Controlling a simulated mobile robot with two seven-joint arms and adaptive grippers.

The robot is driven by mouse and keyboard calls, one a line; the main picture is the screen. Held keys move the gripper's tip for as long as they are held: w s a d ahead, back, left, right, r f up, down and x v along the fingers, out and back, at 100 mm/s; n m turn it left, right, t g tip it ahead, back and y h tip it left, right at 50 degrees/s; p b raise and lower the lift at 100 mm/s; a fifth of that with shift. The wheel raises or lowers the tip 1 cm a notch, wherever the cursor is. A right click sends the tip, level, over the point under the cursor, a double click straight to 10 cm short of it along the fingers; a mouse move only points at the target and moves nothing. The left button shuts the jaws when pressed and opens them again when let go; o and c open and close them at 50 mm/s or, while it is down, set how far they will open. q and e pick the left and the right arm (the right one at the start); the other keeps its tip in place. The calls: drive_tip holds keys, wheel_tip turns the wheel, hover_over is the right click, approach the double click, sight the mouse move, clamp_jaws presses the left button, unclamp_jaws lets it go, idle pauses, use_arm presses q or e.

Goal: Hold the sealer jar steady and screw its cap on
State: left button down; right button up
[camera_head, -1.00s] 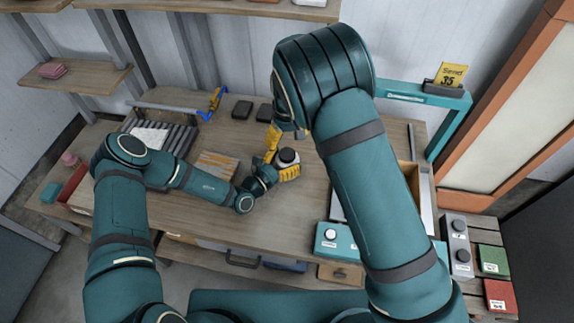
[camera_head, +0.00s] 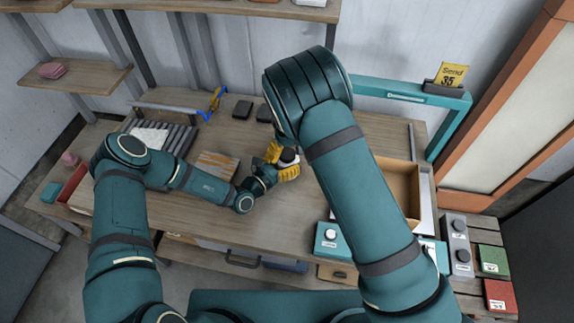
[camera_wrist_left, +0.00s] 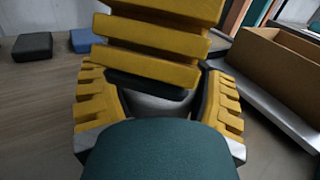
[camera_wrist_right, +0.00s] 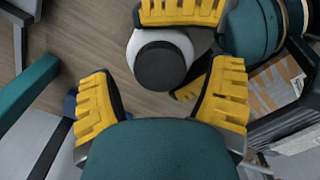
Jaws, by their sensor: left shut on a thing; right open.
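The sealer jar (camera_wrist_right: 160,34) is pale and stands upright on the workbench, with a dark round cap (camera_wrist_right: 160,66) on its top. How far the cap is screwed down cannot be told. My left gripper (camera_head: 285,173) is shut around the jar's body from the side, and its yellow fingers also show in the left wrist view (camera_wrist_left: 158,95). My right gripper (camera_head: 275,150) is close above and beside the jar. In the right wrist view its yellow fingers (camera_wrist_right: 168,70) are spread apart around the cap without visible contact. My right arm partly hides the work area in the head view.
A cardboard-coloured open box (camera_head: 402,190) stands to the right. A teal device with a white knob (camera_head: 330,237) is near the front edge. Dark small blocks (camera_head: 242,109) lie behind the jar. A roller rack (camera_head: 165,133) is at the left. Bench in front of the jar is clear.

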drive_tip(key=shift+f, duration=0.75)
drive_tip(key=c, duration=1.3)
drive_tip(key=shift+m, duration=1.6)
drive_tip(key=o, duration=1.3)
